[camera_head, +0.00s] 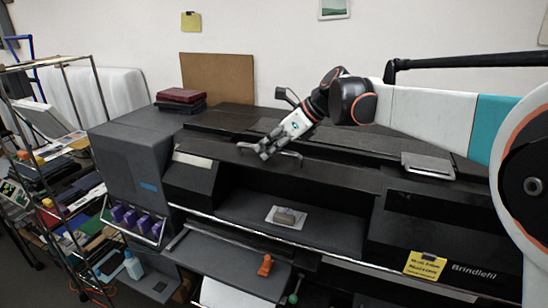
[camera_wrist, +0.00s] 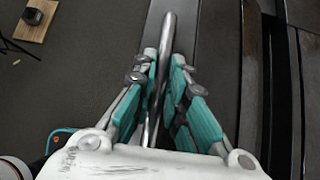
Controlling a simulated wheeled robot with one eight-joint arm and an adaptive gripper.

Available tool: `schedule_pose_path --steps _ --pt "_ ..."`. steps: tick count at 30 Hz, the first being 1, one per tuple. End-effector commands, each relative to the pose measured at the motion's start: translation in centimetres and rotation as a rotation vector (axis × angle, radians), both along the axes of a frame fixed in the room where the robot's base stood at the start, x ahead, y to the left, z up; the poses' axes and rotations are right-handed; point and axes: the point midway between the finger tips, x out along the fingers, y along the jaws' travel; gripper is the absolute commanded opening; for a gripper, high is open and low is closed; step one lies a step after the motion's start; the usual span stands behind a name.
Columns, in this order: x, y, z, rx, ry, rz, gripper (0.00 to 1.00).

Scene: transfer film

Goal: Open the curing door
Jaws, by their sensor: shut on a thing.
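The long dark printer-like machine stands across the head view. A grey metal bar handle (camera_head: 288,154) sits on its dark top panel (camera_head: 325,172), which I take to be the curing door. My gripper (camera_head: 266,152) reaches down from the right and is shut on this handle. In the wrist view the handle (camera_wrist: 169,28) runs lengthwise between the teal-padded fingers of my gripper (camera_wrist: 164,62). The panel appears down, though I cannot tell whether it is slightly raised. The handle's part between the fingers is partly hidden.
Below the panel, an open bay holds a small item on a white sheet (camera_head: 286,217). A grey pad (camera_head: 428,164) lies on top at right, and dark red books (camera_head: 181,96) lie at the back left. A cluttered wire rack (camera_head: 62,190) stands at left.

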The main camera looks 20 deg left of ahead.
Motion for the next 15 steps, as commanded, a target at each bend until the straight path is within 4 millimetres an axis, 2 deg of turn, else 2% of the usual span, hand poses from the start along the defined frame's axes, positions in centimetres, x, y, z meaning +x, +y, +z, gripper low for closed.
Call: schedule_pose_path --steps 1,6,15 --pt "0.7 0.0 1.3 0.004 0.03 -0.001 0.0" --pt "2.3 -0.1 3.2 0.011 0.12 -0.002 0.0" --pt "4.0 -0.2 5.0 0.019 0.212 -0.001 0.0"
